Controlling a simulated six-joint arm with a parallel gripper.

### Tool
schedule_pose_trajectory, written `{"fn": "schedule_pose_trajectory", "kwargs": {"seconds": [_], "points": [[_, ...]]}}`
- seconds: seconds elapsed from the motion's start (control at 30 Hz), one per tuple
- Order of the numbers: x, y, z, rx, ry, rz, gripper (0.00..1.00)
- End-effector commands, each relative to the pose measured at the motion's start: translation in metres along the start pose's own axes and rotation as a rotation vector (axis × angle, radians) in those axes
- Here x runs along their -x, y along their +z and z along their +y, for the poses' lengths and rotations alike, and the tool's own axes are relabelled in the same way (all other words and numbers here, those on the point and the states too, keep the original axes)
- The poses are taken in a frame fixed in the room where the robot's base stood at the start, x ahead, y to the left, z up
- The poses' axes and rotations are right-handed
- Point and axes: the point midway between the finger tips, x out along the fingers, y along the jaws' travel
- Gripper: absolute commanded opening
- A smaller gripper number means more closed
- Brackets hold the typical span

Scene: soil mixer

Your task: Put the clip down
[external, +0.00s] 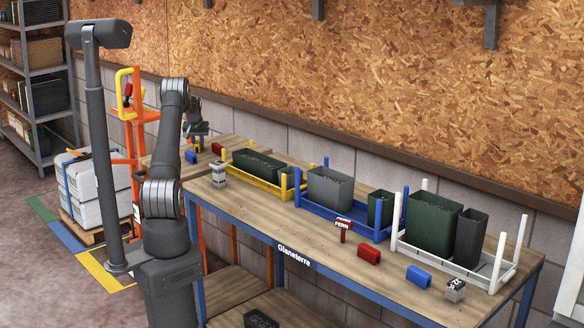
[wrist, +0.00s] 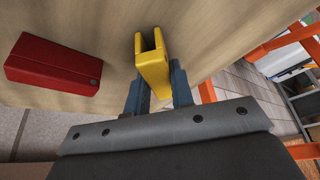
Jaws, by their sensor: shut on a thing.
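The yellow clip (wrist: 152,70) is between the two fingers of my gripper (wrist: 157,88) in the wrist view. My gripper is shut on it, and its open slotted end points away from the palm. In the external view my gripper (external: 196,129) is above the small wooden table at the back left. The yellow clip is too small to make out clearly there. A red clip (wrist: 52,65) lies on the wood to the left of my gripper in the wrist view. The gap between the yellow clip and the wood is hard to judge.
A blue clip (external: 190,157) and the red clip (external: 217,148) are on the back-left table. A grey bottle-like item (external: 219,174) stands nearby on the main workbench (external: 262,208). Yellow, blue and white crates with pots line the bench. An orange frame (external: 139,130) stands left of my arm.

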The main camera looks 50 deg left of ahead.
Motion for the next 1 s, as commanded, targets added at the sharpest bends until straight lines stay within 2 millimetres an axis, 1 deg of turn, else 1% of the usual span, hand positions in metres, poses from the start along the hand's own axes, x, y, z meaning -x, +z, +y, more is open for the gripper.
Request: {"fn": "schedule_pose_trajectory", "kwargs": {"seconds": [0.17, 0.3, 0.33, 0.4, 0.43, 0.67, 0.77, 0.87, 1.0], "points": [[0.001, -0.001, 0.0, 0.0, 0.0, 0.001, 0.0], [-0.003, 0.001, 0.0, 0.0, 0.0, 0.0, 0.0], [-0.002, 0.001, 0.0, 0.0, 0.0, 0.001, 0.27], [-0.002, 0.001, 0.0, 0.0, 0.0, 0.001, 0.41], [-0.002, 0.001, 0.0, 0.0, 0.0, 0.001, 0.43], [-0.002, 0.001, 0.0, 0.0, 0.0, 0.001, 0.43], [0.002, -0.001, 0.0, 0.0, 0.0, 0.002, 0.43], [0.011, -0.001, 0.0, 0.0, 0.0, 0.003, 0.43], [0.036, -0.001, 0.0, 0.0, 0.0, 0.004, 0.43]]}}
